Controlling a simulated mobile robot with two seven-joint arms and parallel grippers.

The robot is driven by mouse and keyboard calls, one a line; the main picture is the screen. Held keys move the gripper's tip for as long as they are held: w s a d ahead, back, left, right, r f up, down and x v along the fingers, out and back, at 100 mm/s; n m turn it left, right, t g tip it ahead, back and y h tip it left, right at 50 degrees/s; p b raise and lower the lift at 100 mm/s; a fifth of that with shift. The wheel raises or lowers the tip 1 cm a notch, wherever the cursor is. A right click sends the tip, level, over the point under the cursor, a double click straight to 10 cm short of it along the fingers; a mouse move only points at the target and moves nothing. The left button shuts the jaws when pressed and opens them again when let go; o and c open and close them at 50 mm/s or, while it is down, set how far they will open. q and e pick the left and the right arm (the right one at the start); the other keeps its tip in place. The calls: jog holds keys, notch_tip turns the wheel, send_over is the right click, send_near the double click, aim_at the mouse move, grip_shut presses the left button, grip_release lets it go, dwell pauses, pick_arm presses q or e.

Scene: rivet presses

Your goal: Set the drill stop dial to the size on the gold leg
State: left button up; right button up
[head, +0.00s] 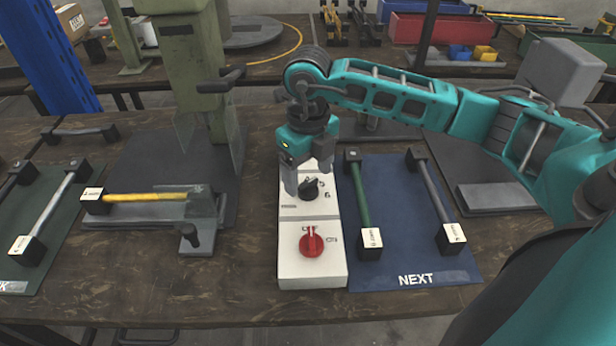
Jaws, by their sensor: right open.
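A white control box (296,262) stands on the bench in the middle. Its upper face carries a black dial (309,189) with small marks around it, too small to read. My right gripper (308,178) comes down from above with open fingers around or just above this dial; I cannot tell whether they touch it. The gold leg (145,197) lies in the vise of the press at left. Its black end block bears a white label (91,194) whose writing is too small to read. My left gripper is not in view.
A red knob (311,243) sits lower on the box. A blue mat (417,278) marked NEXT holds a green leg (361,200) and a grey leg (432,190). A green mat (45,192) with grey legs lies far left. The press column (193,60) rises behind the vise.

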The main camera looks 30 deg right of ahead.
jog(key=shift+f, duration=0.95)
jog(key=c, duration=1)
